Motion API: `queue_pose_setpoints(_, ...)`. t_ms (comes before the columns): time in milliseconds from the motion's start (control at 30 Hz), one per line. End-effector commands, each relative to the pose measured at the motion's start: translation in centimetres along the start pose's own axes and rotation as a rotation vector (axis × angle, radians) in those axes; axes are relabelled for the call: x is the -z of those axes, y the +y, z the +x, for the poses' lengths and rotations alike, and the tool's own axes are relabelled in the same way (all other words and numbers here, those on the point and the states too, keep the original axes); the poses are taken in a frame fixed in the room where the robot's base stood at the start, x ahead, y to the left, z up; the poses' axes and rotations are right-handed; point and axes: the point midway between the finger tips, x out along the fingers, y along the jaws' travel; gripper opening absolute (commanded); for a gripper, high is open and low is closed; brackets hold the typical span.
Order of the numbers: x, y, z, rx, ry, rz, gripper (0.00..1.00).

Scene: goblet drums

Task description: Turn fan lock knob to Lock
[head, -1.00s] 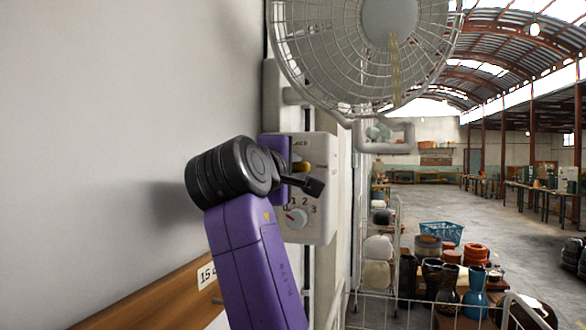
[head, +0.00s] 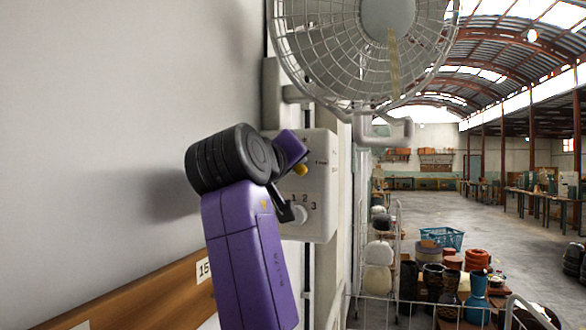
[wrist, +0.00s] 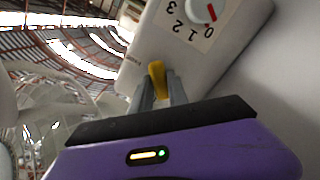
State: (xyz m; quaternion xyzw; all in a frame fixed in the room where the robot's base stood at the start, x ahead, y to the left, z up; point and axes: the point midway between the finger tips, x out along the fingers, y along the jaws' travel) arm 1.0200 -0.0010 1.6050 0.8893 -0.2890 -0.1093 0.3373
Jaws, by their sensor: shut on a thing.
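The yellow fan lock knob (head: 301,170) sits on the white control box (head: 322,185) on the wall below the fan. In the wrist view the yellow knob (wrist: 157,78) is between the two grey fingers of my gripper (wrist: 160,92), which is shut on it. In the head view my purple gripper body is at the box's upper left, turned at an angle, and hides part of the box face. The labels around the knob are too small to read for certain.
A white speed dial (wrist: 201,11) marked 0 to 3, with a red pointer line, is close beside the knob. The caged fan (head: 365,50) hangs just above. A wire cart (head: 400,300) with drums and pots stands at lower right.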

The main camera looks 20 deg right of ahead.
Motion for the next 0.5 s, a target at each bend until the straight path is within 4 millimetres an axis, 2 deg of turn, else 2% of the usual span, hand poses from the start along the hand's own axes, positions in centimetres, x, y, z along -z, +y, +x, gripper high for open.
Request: queue_pose_setpoints(500,-0.17,-0.27,-0.05,0.002,-0.003,0.468,0.00)
